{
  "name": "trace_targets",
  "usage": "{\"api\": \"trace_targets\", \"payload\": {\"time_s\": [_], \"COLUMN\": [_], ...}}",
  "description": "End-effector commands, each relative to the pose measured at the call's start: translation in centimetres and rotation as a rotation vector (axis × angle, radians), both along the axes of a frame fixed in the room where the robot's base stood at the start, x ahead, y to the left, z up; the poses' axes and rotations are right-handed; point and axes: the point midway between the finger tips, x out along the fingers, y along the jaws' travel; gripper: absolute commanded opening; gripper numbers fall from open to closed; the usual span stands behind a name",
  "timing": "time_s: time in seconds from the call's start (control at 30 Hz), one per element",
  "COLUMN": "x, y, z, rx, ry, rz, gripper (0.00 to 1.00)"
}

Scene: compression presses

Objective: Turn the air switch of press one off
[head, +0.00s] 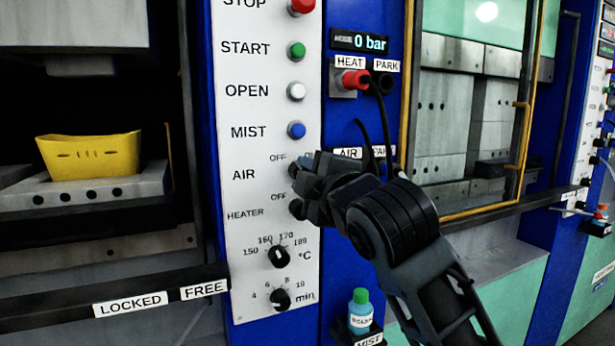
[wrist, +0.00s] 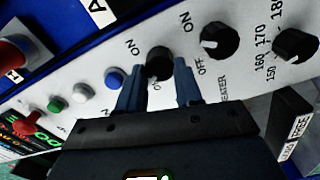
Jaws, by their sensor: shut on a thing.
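The air switch, a small round black knob (wrist: 158,60), sits on the white control panel (head: 235,275) between the blue MIST button (head: 296,130) and the heater switch. It shows in the wrist view between my two fingers; in the head view my gripper hides it beside the AIR label. My gripper (head: 296,182) is at the panel's right edge, shut on this knob, with a finger on each side (wrist: 158,78). The ON mark is seen above the knob; its OFF mark is partly covered. I cannot tell which way its pointer faces. The heater switch (wrist: 219,41) is clear of my fingers.
Red STOP (head: 301,5), green START (head: 296,50) and white OPEN (head: 296,90) buttons are above. Temperature (head: 279,256) and minute (head: 280,299) dials are below. A cabled red plug (head: 354,80) is in HEAT. A bottle (head: 360,311) stands below my arm.

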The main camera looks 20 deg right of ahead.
Motion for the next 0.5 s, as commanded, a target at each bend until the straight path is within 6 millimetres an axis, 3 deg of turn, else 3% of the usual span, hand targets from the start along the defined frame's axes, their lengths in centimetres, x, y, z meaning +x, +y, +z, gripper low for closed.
{"api": "trace_targets", "payload": {"time_s": [0.1, 0.13, 0.37, 0.5], "x": [-0.01, -0.01, -0.01, 0.0], "y": [0.21, 0.21, 0.11, 0.07], "z": [-0.07, -0.07, -0.04, -0.03], "rx": [-0.001, -0.001, 0.0, 0.0], "ry": [0.001, 0.001, 0.0, 0.001], "rz": [0.004, 0.004, 0.002, 0.001], "gripper": [0.04, 0.38, 0.6, 0.6]}}
